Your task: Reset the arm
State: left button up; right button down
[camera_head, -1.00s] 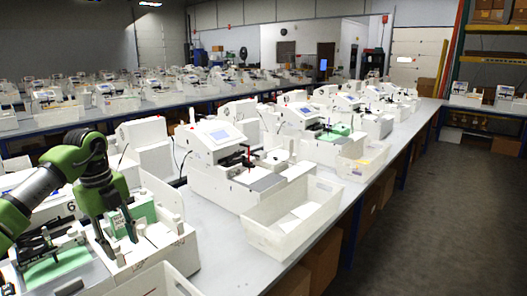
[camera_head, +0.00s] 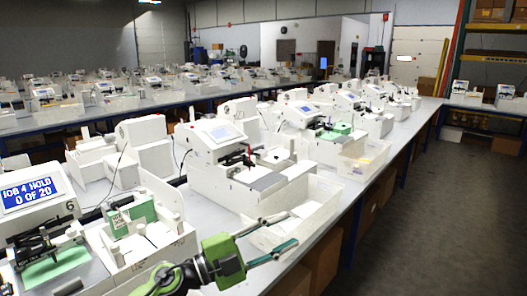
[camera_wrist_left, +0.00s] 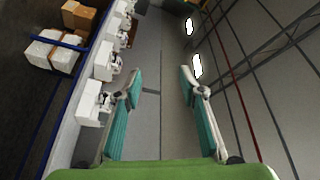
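My left gripper (camera_head: 293,228) is at the lower middle of the head view, pointing right. Its two fingers are apart with nothing between them, in front of the white open bin (camera_head: 322,222). The left wrist view shows the same open, empty fingers (camera_wrist_left: 160,80). The plotter at left has a blue display (camera_head: 32,195) reading "JOB 4 HOLD 0 OF 20" and a green sheet (camera_head: 54,265) on its bed. A green card stack (camera_head: 140,214) stands in the white holder (camera_head: 150,258) beside it. My right gripper is not in view.
Another white plotter (camera_head: 213,160) with a screen stands behind the gripper on the long table. More plotters and bins line the table to the back. The floor aisle (camera_head: 445,210) at right is clear.

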pick_arm(q)
jog(key=a+f+n+t+y, duration=0.3)
jog(key=a+n+t+y, duration=0.3)
jog(key=n, duration=0.3)
jog(key=a+f+n+t+y, duration=0.3)
jog(key=a+n+t+y, duration=0.2)
jog(key=a+n+y, duration=0.25)
jog(key=s+a+f+n+g+y, duration=0.25)
jog(key=s+a+f, duration=0.2)
jog(key=f, duration=0.25)
jog(key=s+a+f+n+g+y, duration=0.2)
jog(key=s+a+f+n+g, duration=0.25)
jog(key=f, duration=0.25)
jog(key=s+a+f+g, duration=0.1)
jog(key=s+f+g, duration=0.5)
jog(key=s, duration=0.6)
jog(key=s+a+f+g, duration=0.1)
jog(key=s+f+g, duration=0.2)
jog(key=s+f, duration=0.7)
jog(key=s+f+g+b, duration=0.1)
jog(key=s+f, duration=0.2)
jog(key=f, duration=1.1)
jog(key=s+f+b, duration=0.2)
jog(key=f, duration=1.1)
jog(key=s+a+f+g+b, duration=0.1)
jog(key=s+a+f, duration=0.2)
jog(key=s+f, duration=1.3)
jog(key=shift+s+g, duration=0.25)
jog(key=shift+g, duration=0.05)
